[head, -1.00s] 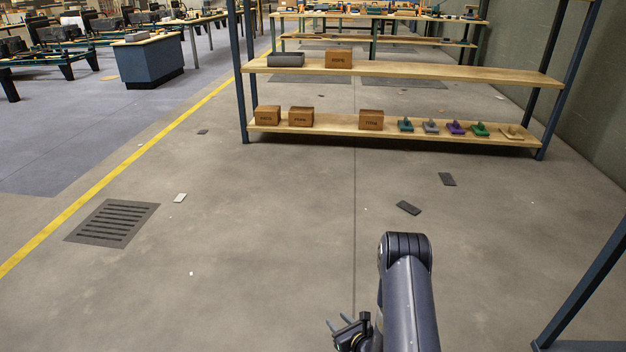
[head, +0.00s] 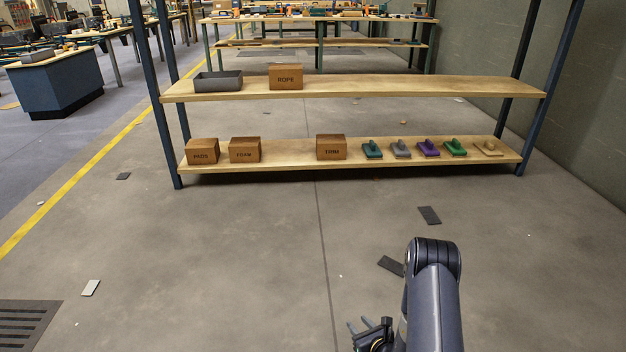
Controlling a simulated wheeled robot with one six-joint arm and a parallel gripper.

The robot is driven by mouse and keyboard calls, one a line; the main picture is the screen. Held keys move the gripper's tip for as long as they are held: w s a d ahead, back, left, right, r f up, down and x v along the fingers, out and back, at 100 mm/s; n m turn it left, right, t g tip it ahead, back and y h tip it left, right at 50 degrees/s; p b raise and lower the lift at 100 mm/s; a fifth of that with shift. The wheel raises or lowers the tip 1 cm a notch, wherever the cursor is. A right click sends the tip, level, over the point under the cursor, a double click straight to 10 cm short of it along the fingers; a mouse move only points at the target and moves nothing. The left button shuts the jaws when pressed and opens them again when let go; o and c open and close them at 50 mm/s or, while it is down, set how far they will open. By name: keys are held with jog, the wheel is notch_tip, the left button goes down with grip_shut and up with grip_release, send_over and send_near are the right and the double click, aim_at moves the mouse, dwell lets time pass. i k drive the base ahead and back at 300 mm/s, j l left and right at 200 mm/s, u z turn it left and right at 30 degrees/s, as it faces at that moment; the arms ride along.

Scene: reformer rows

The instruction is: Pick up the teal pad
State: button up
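The teal pad (head: 372,149) lies on the lower shelf board of the rack, just right of a brown box marked TRIM (head: 331,147). It has a raised grip on top. To its right in a row are a grey pad (head: 400,149), a purple pad (head: 427,149), a green pad (head: 454,148) and a tan pad (head: 487,149). My gripper (head: 362,325) is low at the bottom of the head view, well short of the rack. Its two fingers stand apart with nothing seen between them.
The lower shelf (head: 280,164) also holds two boxes at left. The upper shelf (head: 420,87) above carries a grey bin (head: 218,82) and a ROPE box (head: 286,77). Dark flat pieces (head: 429,215) lie on the floor before the rack. A wall stands at right.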

aim_at(370, 151)
jog(key=i, duration=1.65)
jog(key=i+z, duration=0.3)
jog(key=i, duration=0.5)
jog(key=i+j+z, duration=0.1)
jog(key=i+z, duration=0.2)
jog(key=i, duration=1.45)
